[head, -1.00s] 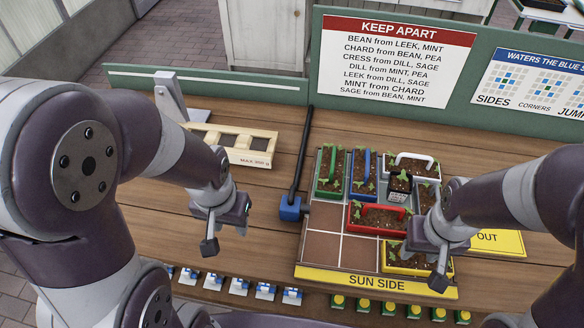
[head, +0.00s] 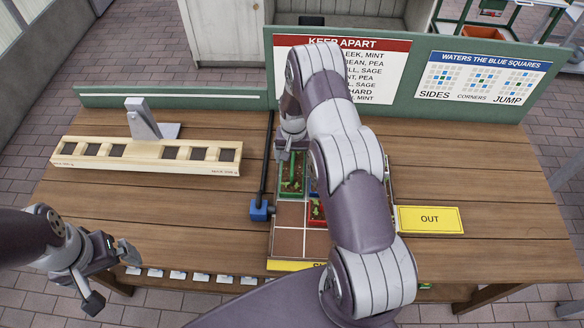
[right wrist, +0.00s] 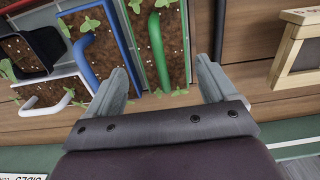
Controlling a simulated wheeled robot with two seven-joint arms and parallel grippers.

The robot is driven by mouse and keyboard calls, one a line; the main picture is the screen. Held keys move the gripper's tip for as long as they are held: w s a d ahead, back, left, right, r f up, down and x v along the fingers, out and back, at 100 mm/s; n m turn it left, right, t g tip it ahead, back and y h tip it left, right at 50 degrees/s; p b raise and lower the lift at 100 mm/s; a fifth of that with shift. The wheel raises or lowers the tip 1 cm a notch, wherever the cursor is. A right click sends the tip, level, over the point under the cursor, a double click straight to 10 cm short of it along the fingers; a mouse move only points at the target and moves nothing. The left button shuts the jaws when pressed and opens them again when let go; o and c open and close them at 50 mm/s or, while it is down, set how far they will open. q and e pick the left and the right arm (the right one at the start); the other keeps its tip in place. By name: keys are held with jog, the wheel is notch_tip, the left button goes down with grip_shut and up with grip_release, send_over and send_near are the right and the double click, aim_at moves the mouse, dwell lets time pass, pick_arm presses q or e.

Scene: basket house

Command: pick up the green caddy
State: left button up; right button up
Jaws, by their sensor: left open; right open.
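The green caddy (head: 299,190) stands in the far left square of the planting tray (head: 292,265), partly covered by my right gripper (head: 291,150). In the right wrist view the green caddy (right wrist: 172,60) holds soil and seedlings. Its green handle lies between the open fingers of my right gripper (right wrist: 163,68), which appear on both sides of it; I cannot tell whether they touch it. My left gripper (head: 110,277) is open and empty at the table's front left, away from the tray.
A blue caddy (right wrist: 88,62) sits close beside the green one, with a white-handled caddy (right wrist: 40,108) beyond. A red caddy (head: 316,212) shows partly behind my right arm. A wooden rack (head: 146,155) and blue-ended bar (head: 260,210) stand left; the OUT card (head: 430,219) lies right.

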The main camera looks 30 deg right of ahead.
aim_at(293, 163)
notch_tip(293, 163, down, 6)
jog(key=p, duration=0.2)
jog(key=shift+a+r+p, duration=0.1)
jog(key=shift+p, duration=0.25)
jog(key=shift+f, duration=0.25)
jog(key=c, duration=0.9)
